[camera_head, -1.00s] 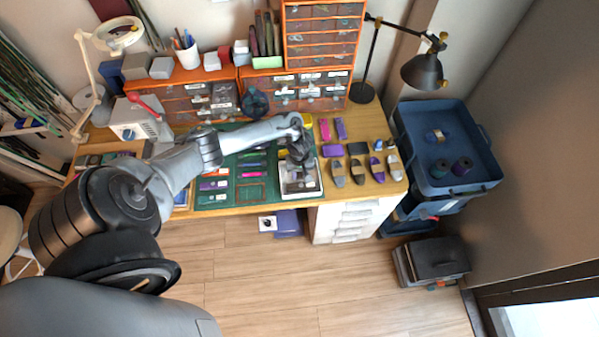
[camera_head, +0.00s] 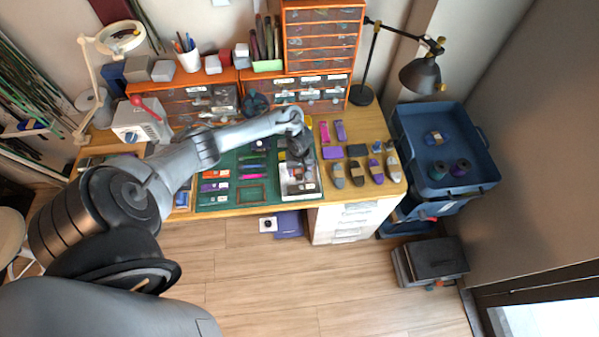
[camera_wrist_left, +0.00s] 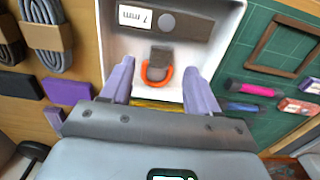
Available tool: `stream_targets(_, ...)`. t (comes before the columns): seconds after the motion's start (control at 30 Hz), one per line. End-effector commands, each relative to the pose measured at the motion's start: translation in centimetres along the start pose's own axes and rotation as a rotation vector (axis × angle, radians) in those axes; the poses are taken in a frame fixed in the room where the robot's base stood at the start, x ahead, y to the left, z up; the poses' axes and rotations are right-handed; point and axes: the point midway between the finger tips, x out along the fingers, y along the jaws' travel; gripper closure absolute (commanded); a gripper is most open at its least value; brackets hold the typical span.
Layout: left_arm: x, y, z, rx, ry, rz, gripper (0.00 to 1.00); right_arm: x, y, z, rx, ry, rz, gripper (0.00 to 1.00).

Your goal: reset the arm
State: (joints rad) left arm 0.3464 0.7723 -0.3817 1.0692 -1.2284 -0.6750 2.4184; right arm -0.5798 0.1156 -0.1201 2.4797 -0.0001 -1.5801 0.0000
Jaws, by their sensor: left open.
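My left gripper (camera_head: 298,152) hangs over the white tray (camera_head: 286,190) on the desk, its arm reaching in from the left. In the left wrist view the left gripper (camera_wrist_left: 157,85) is open, its two pale purple fingers apart with nothing held between them. Beyond the fingers, inside the white tray (camera_wrist_left: 119,57), lie a grey piece with an orange ring (camera_wrist_left: 157,72) and a label reading 7 mm (camera_wrist_left: 135,17). My right gripper is in neither view.
A green cutting mat (camera_head: 215,201) with pens and small packets lies left of the tray. Cord bundles (camera_head: 338,176) and purple blocks (camera_head: 332,152) lie to its right. A black lamp (camera_head: 421,76) and orange drawers (camera_head: 325,14) stand behind. A blue bin (camera_head: 411,134) stands right of the desk.

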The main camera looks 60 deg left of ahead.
Motion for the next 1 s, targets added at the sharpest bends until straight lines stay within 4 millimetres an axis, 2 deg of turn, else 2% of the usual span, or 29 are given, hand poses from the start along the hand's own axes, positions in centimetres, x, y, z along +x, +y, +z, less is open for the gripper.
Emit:
stream_targets(0.03,-1.4,0.0,-0.1,-0.001,0.002,0.002,0.40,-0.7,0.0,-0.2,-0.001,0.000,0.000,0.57)
stream_targets(0.1,-2.6,0.0,-0.1,0.000,0.003,0.000,0.40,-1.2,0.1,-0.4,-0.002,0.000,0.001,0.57)
stream_targets(0.3,-5.4,0.0,0.0,0.001,0.002,0.000,0.40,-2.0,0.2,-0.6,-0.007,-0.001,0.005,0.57)
stream_targets(0.5,-6.7,0.0,0.0,0.002,0.002,0.000,0.40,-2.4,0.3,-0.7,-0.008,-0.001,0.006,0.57)
stream_targets(0.67,-6.2,0.9,1.4,0.078,0.016,0.021,0.40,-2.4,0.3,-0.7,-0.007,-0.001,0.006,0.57)
stream_targets(0.77,-5.2,2.3,3.8,0.208,0.045,0.057,0.40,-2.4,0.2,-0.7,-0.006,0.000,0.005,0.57)
stream_targets(0.87,-4.3,4.3,7.5,0.393,0.093,0.113,0.40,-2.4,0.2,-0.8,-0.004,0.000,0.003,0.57)
stream_targets(1.0,-4.3,6.7,14.1,0.670,0.188,0.195,0.40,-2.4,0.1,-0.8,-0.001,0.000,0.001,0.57)
